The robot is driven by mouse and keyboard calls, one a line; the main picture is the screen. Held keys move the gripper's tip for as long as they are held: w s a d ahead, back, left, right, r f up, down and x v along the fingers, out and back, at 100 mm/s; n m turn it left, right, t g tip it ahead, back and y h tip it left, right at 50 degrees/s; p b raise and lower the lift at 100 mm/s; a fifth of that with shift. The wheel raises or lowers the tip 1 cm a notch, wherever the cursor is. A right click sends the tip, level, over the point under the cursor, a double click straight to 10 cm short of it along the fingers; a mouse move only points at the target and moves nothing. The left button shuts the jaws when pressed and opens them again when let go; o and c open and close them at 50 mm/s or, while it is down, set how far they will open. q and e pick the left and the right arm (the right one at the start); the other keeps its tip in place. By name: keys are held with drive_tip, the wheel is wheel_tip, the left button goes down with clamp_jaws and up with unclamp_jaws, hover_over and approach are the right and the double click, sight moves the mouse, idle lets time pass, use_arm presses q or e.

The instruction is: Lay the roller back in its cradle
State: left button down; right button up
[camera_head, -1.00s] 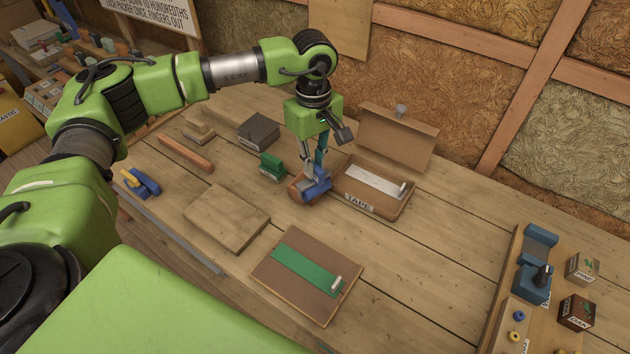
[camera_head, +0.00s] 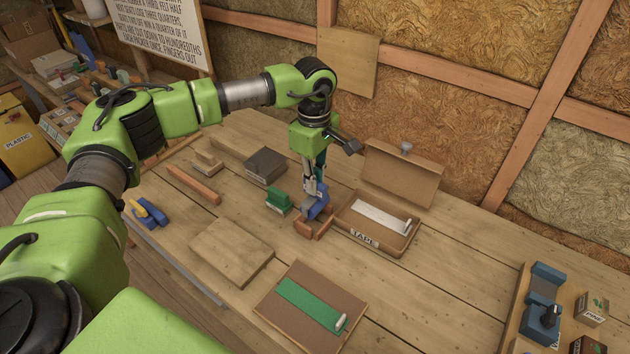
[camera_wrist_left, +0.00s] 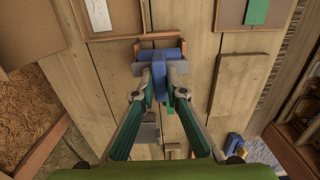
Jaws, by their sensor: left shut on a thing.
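My left gripper (camera_head: 313,194) points down over the bench and is shut on a blue roller (camera_head: 320,207). In the left wrist view the roller (camera_wrist_left: 167,62) sits between the two fingertips (camera_wrist_left: 163,77), with a grey part at its right. An orange-brown wooden cradle (camera_head: 307,229) stands on the bench right below the roller. In the left wrist view the cradle (camera_wrist_left: 160,36) shows beyond the roller and at its left. The fingers and roller hide part of the cradle. I cannot tell whether the roller touches it. My right gripper is out of view.
An open box labelled TAPE (camera_head: 365,242) stands close at the right of the cradle. A green block (camera_head: 279,201) is close at the left. A board with a green strip (camera_head: 290,318) and a wooden board (camera_head: 232,250) lie nearer.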

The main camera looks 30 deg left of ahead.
use_arm(q)
drive_tip(key=shift+f+b, duration=0.85)
drive_tip(key=shift+f, duration=0.5)
drive_tip(key=shift+f+b, duration=1)
drive_tip(key=shift+f, duration=0.4)
drive_tip(key=c, duration=2.1)
unclamp_jaws()
drive_tip(key=shift+o, duration=0.7)
